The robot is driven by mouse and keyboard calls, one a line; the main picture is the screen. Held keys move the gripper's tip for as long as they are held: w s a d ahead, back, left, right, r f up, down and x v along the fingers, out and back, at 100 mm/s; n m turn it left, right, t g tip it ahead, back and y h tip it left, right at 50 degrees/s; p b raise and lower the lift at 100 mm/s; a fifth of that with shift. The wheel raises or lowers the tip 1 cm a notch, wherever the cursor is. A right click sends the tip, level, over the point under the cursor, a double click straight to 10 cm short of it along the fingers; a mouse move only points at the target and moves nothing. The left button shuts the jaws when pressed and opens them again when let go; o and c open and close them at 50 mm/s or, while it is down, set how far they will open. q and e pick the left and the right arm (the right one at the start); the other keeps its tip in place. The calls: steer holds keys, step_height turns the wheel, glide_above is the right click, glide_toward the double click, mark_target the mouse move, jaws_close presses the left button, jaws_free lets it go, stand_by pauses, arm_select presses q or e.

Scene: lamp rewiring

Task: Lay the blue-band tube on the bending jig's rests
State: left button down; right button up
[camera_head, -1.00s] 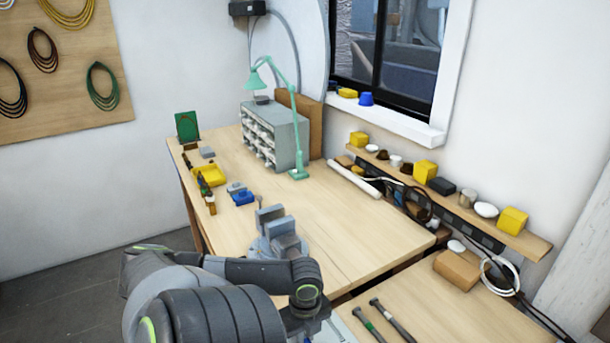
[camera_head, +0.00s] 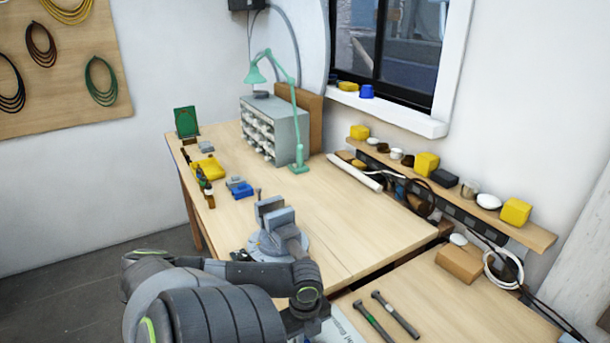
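Two slim dark rods lie side by side on the right-hand bench top at the bottom edge. One rod (camera_head: 372,320) has a green band; the other (camera_head: 397,315) shows no band I can make out. I cannot pick out a blue band on any tube, and nothing in view is clearly a bending jig. My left arm reaches in from the bottom left. Its gripper end (camera_head: 305,327) is at the bottom edge, left of the rods, with its fingers cut off or hidden. My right gripper is out of view.
A grey vise (camera_head: 279,232) stands on the main bench (camera_head: 350,238), close behind my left arm. A cardboard box (camera_head: 459,266) and a white cable coil (camera_head: 503,268) lie right of the rods. A green lamp (camera_head: 298,130) and drawer cabinet (camera_head: 268,128) stand at the back.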

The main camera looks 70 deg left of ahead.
arm_select(q)
steer(key=shift+f, duration=0.25)
stand_by(0.5)
steer(key=c, duration=1.3)
jaws_free()
steer(key=shift+c, duration=0.2)
steer(key=shift+r, duration=0.1)
step_height(320, 180, up, 8)
steer(key=shift+r+p, duration=0.25)
steer(key=shift+p, duration=0.45)
step_height(320, 180, up, 9)
steer(key=p, duration=0.5)
steer(key=shift+f, duration=0.15)
